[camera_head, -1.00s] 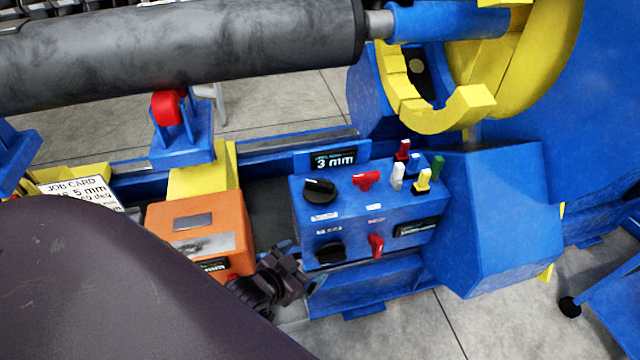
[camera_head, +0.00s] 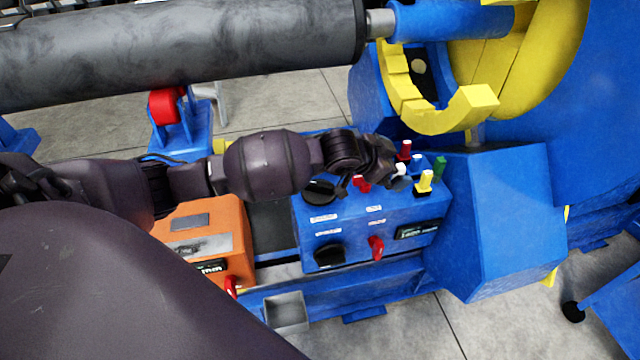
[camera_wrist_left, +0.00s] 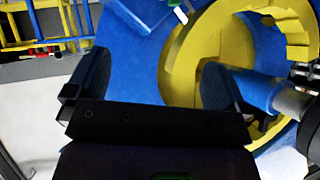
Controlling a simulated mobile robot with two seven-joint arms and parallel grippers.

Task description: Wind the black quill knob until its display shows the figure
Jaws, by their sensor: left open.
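The blue control box (camera_head: 375,218) carries two black knobs, one on its top (camera_head: 320,191) and one on its front face (camera_head: 329,254). I cannot read which of them is the quill knob. My left gripper (camera_head: 378,160) is over the back of the box top, right of the top knob, close to a red handle (camera_head: 361,184) and a white lever (camera_head: 399,172). In the left wrist view its two fingers stand apart with nothing between them (camera_wrist_left: 155,70). My right gripper is not seen.
Red, blue, green and yellow levers (camera_head: 423,182) stand on the box's right side. A red handle (camera_head: 376,247) is on its front. An orange box (camera_head: 205,235) is to the left. The large roller (camera_head: 180,50) and yellow jaw (camera_head: 450,112) are above.

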